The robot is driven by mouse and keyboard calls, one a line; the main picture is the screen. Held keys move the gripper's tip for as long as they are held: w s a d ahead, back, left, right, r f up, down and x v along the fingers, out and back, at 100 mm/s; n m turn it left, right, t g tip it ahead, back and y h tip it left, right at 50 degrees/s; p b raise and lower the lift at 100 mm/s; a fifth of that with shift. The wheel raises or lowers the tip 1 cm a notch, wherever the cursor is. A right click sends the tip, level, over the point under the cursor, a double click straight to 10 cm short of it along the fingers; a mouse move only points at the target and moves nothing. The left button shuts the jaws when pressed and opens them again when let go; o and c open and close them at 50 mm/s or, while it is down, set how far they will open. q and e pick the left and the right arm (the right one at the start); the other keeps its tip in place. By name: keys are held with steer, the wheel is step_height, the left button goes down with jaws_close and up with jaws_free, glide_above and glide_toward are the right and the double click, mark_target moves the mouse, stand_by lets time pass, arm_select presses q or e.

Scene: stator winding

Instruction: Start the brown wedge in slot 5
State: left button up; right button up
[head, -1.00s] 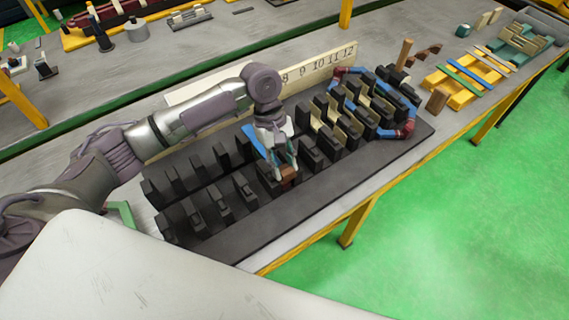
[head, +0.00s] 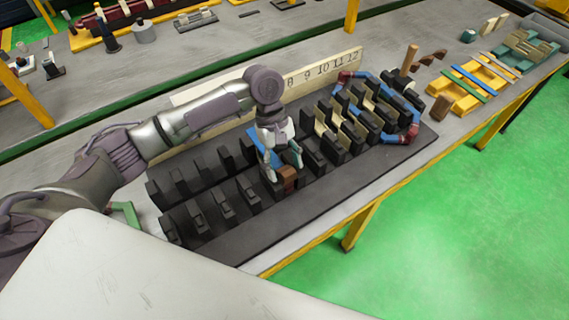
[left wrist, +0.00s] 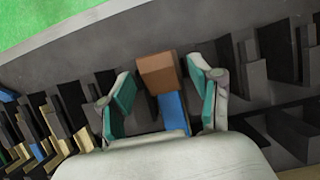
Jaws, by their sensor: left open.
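The brown wedge (head: 288,177) sits at the near row of the black slotted stator block (head: 318,204), at the front end of a blue strip (head: 262,152). In the left wrist view the wedge (left wrist: 157,72) lies between and slightly beyond the fingertips, with the blue strip (left wrist: 173,112) behind it. My left gripper (head: 283,168) is open around the wedge's place, with its teal finger pads (left wrist: 160,95) apart on both sides and clear of the wedge. The slot number at the wedge is hidden behind my arm. My right gripper is not in view.
A numbered board (head: 322,68) stands behind the block, with 8 to 12 readable. Red-and-blue coils (head: 408,130) fill the right-hand slots. A yellow rack (head: 458,97) and a brown block (head: 441,106) lie to the right. The left-hand slots look empty.

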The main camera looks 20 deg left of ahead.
arm_select(q)
steer(key=v, duration=1.2)
